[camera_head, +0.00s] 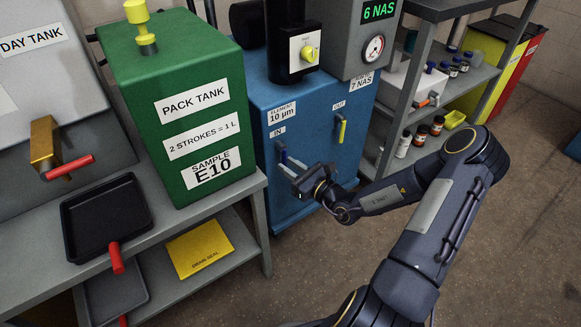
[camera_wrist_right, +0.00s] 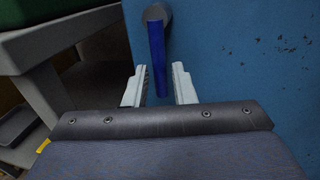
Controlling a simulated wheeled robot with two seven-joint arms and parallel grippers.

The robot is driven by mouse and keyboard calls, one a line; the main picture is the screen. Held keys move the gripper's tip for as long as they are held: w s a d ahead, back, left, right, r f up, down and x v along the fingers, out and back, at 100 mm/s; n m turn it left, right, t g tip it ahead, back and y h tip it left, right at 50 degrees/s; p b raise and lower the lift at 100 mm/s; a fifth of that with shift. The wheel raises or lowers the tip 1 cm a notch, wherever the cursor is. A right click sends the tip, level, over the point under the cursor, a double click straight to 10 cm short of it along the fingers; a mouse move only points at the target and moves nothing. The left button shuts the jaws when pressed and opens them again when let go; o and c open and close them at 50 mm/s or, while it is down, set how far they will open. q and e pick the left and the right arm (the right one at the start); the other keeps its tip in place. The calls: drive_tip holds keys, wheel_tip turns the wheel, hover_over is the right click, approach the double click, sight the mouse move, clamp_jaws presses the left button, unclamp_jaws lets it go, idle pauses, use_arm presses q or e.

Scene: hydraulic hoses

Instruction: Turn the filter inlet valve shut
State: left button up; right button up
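The filter inlet valve is a blue lever (camera_head: 283,156) under the "IN" label on the front of the blue filter unit (camera_head: 290,207). In the right wrist view the blue lever (camera_wrist_right: 157,58) hangs straight down from a dark round stub (camera_wrist_right: 152,16). My right gripper (camera_head: 291,172) is at the lever. In the right wrist view its two fingers (camera_wrist_right: 159,88) are apart, one on each side of the lever's lower end, with gaps visible on both sides. A yellow lever (camera_head: 341,130) under "OUT" also points down. My left gripper is not in view.
The green pack tank (camera_head: 165,75) stands on a grey bench to the left, its corner near the filter unit. A grey shelf (camera_head: 425,105) with several bottles is on the right. The floor in front is clear.

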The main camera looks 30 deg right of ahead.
clamp_jaws()
